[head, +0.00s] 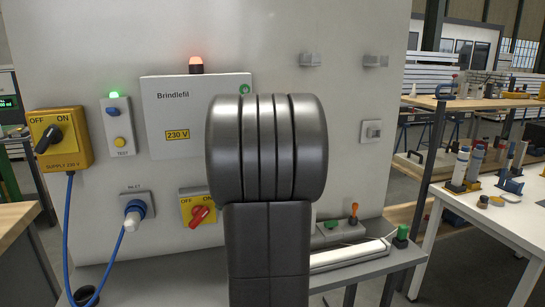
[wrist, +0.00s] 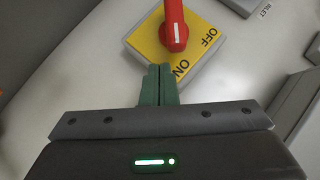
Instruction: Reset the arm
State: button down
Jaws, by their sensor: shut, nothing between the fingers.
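My gripper (wrist: 159,84) shows in the wrist view with its two green fingers together and nothing between them. Its fingertips are beside the lower edge of the yellow switch plate (wrist: 142,38); whether they touch it I cannot tell. The red rotary handle (wrist: 175,28) on that plate is just beyond the fingertips, apart from them. In the head view my dark arm stands upright in the middle and hides the gripper. The red handle (head: 201,215) shows there left of my arm, on its plate marked OFF and ON.
A yellow supply switch box (head: 75,150) has a blue cable (head: 67,235) running down from it. A blue plug (head: 136,210) sits at the inlet. A green lamp (head: 114,95) and a red lamp (head: 196,64) glow. A white workbench (head: 490,212) with small parts stands at right.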

jog(key=shift+v, duration=1.55)
jog(key=shift+w+d, duration=0.1)
jog(key=shift+w, duration=0.05)
